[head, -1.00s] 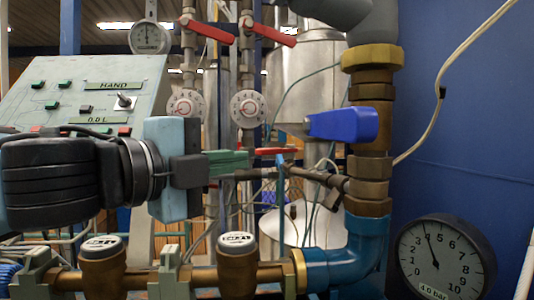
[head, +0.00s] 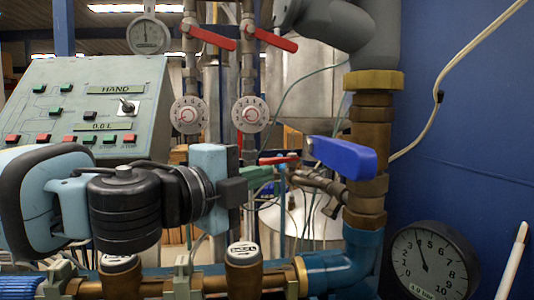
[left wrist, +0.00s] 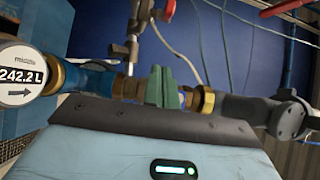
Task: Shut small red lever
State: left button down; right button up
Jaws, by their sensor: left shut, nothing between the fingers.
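The small red lever (head: 278,160) lies roughly level on a thin valve in the middle of the head view, left of the big blue lever (head: 342,157). My left gripper (head: 268,177) has green fingers, shut and empty, just below and left of the small red lever. I cannot tell whether they touch it. In the left wrist view the green fingers (left wrist: 163,88) stand together in front of brass and blue piping. A red part (left wrist: 165,10) on a valve shows above them; I cannot tell whether it is the same lever. My right gripper is not in view.
Two larger red levers (head: 212,38) (head: 277,39) sit higher up, above two round dials (head: 188,115) (head: 250,114). A control panel (head: 85,105) stands at the left. A thick brass pipe (head: 372,130) and a pressure gauge (head: 430,260) are at the right. Water meters line the lower pipe.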

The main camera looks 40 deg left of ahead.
aim_at(280, 160)
pick_arm(q)
jog(key=w+a+p, duration=0.1)
jog(key=w+a, duration=0.2)
jog(key=w, duration=0.4)
jog(key=shift+a, duration=0.25)
dwell(0.4)
